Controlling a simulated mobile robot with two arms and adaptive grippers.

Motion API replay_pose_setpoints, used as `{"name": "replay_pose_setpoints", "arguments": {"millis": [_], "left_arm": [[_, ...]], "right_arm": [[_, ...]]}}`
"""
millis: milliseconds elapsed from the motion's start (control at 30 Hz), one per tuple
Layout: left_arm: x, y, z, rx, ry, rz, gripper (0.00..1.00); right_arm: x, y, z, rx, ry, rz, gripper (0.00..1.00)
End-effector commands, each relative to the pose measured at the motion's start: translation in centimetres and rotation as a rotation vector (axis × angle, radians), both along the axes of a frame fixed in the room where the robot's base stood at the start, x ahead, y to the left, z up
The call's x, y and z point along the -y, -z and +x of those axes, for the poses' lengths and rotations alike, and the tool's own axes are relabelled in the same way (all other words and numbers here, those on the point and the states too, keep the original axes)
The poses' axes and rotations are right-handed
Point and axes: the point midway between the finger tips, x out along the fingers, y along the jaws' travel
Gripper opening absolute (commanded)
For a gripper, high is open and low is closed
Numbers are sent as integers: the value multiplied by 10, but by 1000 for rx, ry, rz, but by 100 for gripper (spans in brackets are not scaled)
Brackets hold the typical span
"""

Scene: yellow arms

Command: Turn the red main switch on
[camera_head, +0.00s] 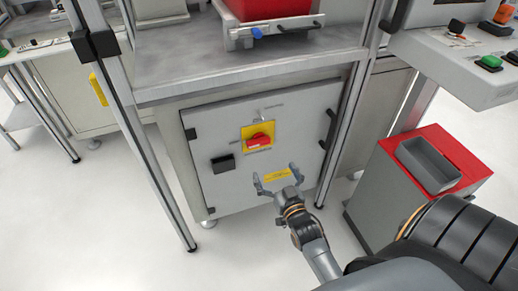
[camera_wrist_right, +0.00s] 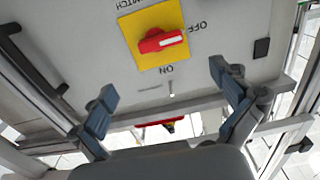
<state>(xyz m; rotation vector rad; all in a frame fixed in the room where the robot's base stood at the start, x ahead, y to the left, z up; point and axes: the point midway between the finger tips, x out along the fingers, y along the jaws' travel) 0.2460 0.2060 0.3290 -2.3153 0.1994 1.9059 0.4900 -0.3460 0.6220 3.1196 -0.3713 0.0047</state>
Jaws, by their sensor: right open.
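The red main switch (camera_head: 259,142) is a rotary handle on a yellow plate (camera_head: 248,131), on the grey cabinet door. In the right wrist view the red handle (camera_wrist_right: 160,41) lies nearly level, its white mark toward the upside-down word OFF. The word ON is below the plate there. My right gripper (camera_head: 276,175) is open and empty, a little below the switch in the head view. In the wrist view its two fingers (camera_wrist_right: 162,84) are spread wide, apart from the handle. My left gripper is not in view.
A black door latch (camera_head: 223,163) is left of the switch. Metal frame posts (camera_head: 345,125) flank the cabinet, with a worktop (camera_head: 190,70) above. A red-topped grey cabinet (camera_head: 405,195) stands at the right. The floor before the door is clear.

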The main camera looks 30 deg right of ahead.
Motion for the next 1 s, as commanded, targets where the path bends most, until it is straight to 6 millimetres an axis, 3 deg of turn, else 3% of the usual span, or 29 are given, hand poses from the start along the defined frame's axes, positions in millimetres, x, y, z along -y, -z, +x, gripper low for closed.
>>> {"name": "replay_pose_setpoints", "arguments": {"millis": [600,800,1000], "left_arm": [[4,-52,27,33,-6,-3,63],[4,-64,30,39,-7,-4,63],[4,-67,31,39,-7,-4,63]], "right_arm": [[26,0,111,-1,-1,0,100],[30,0,127,-2,-1,-1,100],[31,0,130,-2,-1,-1,100]]}}
